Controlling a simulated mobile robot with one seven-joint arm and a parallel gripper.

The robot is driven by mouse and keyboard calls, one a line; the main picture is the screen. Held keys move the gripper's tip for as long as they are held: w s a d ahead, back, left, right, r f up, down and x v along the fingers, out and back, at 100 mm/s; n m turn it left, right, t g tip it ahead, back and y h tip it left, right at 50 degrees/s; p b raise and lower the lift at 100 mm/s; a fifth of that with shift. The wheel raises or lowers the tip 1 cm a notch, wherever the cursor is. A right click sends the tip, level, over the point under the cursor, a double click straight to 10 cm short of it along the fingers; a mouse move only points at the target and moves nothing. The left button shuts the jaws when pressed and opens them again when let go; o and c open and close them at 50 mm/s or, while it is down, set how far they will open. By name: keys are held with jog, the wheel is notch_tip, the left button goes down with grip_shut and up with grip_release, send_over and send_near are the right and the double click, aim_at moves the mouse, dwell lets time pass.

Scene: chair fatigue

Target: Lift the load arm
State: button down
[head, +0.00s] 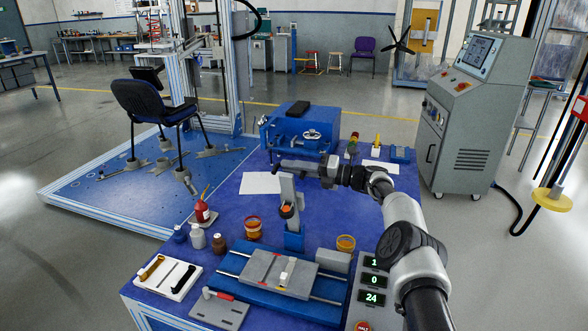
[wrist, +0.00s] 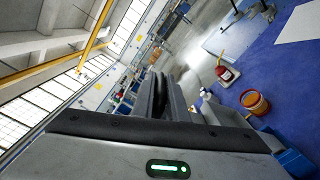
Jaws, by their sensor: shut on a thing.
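The load arm (head: 298,168) appears as a grey bar, roughly level, above the top of a grey upright post (head: 288,188) on a blue base in the middle of the bench. My gripper (head: 326,172) reaches in from the right and is shut at the right end of this bar. In the wrist view my gripper's fingers (wrist: 160,97) are close together around something narrow and dark. The fingers hide most of what is held, and the joint between bar and post is not clear.
The blue bench (head: 340,213) carries a red bottle (head: 202,212), an orange tub (head: 253,229), a slide fixture (head: 280,273) and a blue vise-like machine (head: 300,128). A chair (head: 155,103) stands on a blue platform at left. A grey control cabinet (head: 470,118) stands at right.

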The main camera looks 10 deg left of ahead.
jog(key=shift+d+f, duration=0.1)
jog(key=shift+f, duration=0.1)
jog(key=c, duration=1.8)
grip_release()
jog(key=shift+o, duration=0.2)
jog(key=shift+r, duration=0.15)
jog(key=shift+d+r, duration=0.1)
jog(key=shift+d, duration=0.05)
jog(key=s+d+p, duration=0.3)
jog(key=d, duration=1.3)
jog(key=shift+s+d, duration=0.2)
jog(key=shift+d, duration=0.2)
jog(key=shift+d, duration=0.1)
